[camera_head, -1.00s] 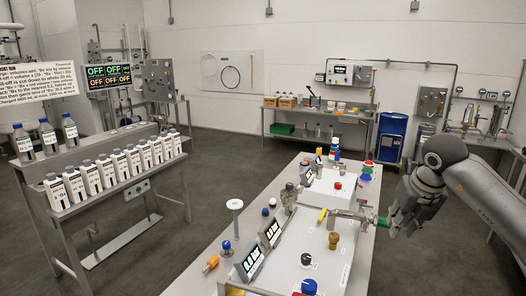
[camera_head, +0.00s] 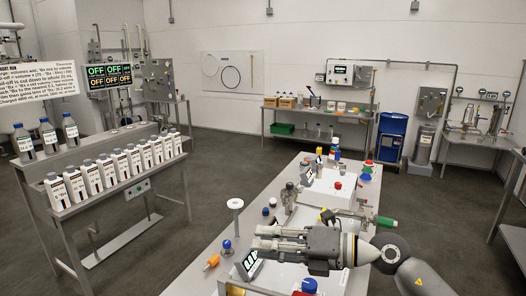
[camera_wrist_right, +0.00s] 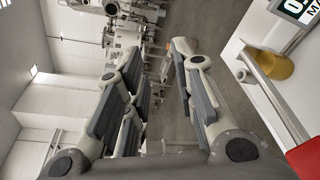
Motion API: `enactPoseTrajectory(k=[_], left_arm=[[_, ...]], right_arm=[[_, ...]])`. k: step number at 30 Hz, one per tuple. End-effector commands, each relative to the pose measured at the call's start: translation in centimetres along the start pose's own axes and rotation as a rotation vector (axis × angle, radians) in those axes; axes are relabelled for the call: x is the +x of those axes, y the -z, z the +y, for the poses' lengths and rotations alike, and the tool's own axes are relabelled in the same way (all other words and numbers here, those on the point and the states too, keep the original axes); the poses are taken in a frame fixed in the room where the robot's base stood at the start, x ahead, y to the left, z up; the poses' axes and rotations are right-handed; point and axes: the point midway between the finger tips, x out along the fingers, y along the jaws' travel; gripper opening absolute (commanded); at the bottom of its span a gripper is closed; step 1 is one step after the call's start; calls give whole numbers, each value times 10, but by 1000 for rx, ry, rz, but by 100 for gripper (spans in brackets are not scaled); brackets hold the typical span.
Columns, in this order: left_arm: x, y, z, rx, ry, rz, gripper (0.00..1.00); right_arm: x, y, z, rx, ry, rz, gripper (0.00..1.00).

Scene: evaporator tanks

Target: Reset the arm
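My right gripper (camera_head: 262,238) reaches in from the lower right of the head view. It lies level above the near part of the white bench (camera_head: 226,264), with its fingers pointing left. In the right wrist view, the fingers of the right gripper (camera_wrist_right: 160,62) stand apart with nothing between them. The arm hides part of the bench top and the small displays. My left gripper is not in view.
A metal fitting with a green handle (camera_head: 386,222) is just beyond my right wrist. A white-topped post (camera_head: 236,204) and an orange-handled part (camera_head: 211,263) are near the fingertips. A bottle rack (camera_head: 113,190) stands left across open floor.

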Motion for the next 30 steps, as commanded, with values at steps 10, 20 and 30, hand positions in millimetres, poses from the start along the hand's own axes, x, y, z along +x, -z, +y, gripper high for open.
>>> enactPoseTrajectory(k=[10, 20, 30], left_arm=[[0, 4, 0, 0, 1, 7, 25], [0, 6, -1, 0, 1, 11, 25], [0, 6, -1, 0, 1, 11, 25]], right_arm=[[-36, -24, 44, 476, -498, -480, 25], [-123, -23, -58, 1070, -574, -1046, 25], [-191, 118, -198, 1727, -211, -1542, 25]])
